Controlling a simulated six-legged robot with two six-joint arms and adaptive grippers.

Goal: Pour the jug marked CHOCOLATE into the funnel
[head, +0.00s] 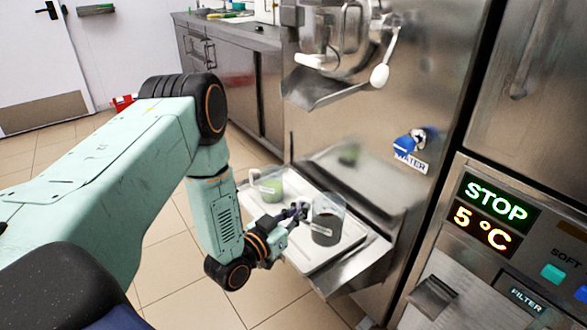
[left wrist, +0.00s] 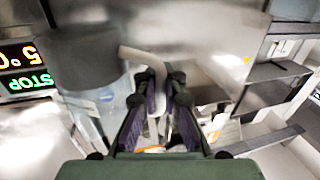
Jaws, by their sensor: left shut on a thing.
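A clear jug with dark brown contents (head: 327,222) stands upright at the right part of the white tray (head: 323,259); I cannot tell whether its base touches the tray. No CHOCOLATE mark can be read on it. My left gripper (head: 298,212) is at its left side, shut on its handle. In the left wrist view the jug (left wrist: 92,80) is at the left, and its pale handle (left wrist: 150,62) runs between the fingers of the left gripper (left wrist: 158,85). A steel chute (head: 322,88) juts from the machine above; I cannot make out a separate funnel. My right gripper is out of view.
A second clear jug with green contents (head: 268,188) stands on the tray's far left. A blue WATER tap (head: 408,145) and a white-knobbed lever (head: 381,72) stick out from the machine. A control panel reads STOP (head: 497,202) and 5 °C. Tiled floor is free in front.

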